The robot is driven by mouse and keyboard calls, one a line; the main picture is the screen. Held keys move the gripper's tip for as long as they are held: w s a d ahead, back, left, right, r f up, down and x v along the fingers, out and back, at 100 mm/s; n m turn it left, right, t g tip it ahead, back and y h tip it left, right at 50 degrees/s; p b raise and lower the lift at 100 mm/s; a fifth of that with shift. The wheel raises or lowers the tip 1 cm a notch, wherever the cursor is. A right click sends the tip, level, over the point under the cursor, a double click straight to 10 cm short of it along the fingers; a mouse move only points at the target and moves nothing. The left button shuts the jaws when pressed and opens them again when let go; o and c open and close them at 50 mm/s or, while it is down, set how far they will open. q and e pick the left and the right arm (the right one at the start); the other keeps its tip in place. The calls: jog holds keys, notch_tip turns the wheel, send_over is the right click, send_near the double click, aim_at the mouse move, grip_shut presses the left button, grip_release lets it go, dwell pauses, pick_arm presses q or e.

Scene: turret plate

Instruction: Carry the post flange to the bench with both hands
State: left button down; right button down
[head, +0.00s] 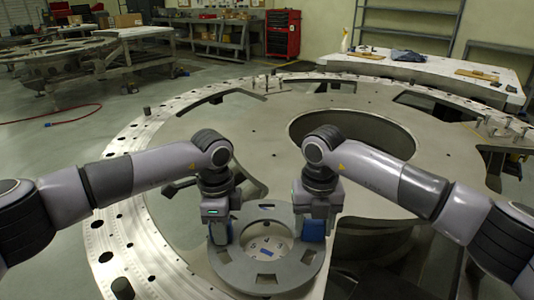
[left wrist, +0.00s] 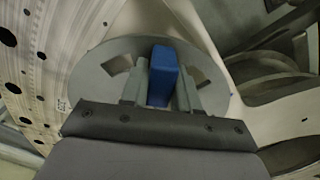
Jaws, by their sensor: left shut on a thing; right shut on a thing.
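The post flange (head: 258,274) is a grey ring with a round opening and several small slots. It has a blue grip block on its left and a blue grip block (head: 313,230) on its right. My left gripper (head: 219,240) is shut on the left blue block, which shows between the fingers in the left wrist view (left wrist: 162,76). My right gripper (head: 313,222) is shut on the right blue block. The flange is over the near part of the large turret plate (head: 270,130); I cannot tell whether it touches it. A white-topped bench (head: 420,68) stands at the back right.
The turret plate fills the middle, with a large round opening (head: 350,135) and a rim with holes and upright pegs. A red hose (head: 60,120) lies on the floor at left. A workbench, red tool cabinet (head: 283,33) and shelves stand behind.

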pick_arm(q)
jog(key=shift+s+r, duration=0.1)
jog(key=shift+r, duration=0.05)
pick_arm(e)
jog(key=shift+s+r, duration=0.1)
jog(key=shift+r, duration=0.1)
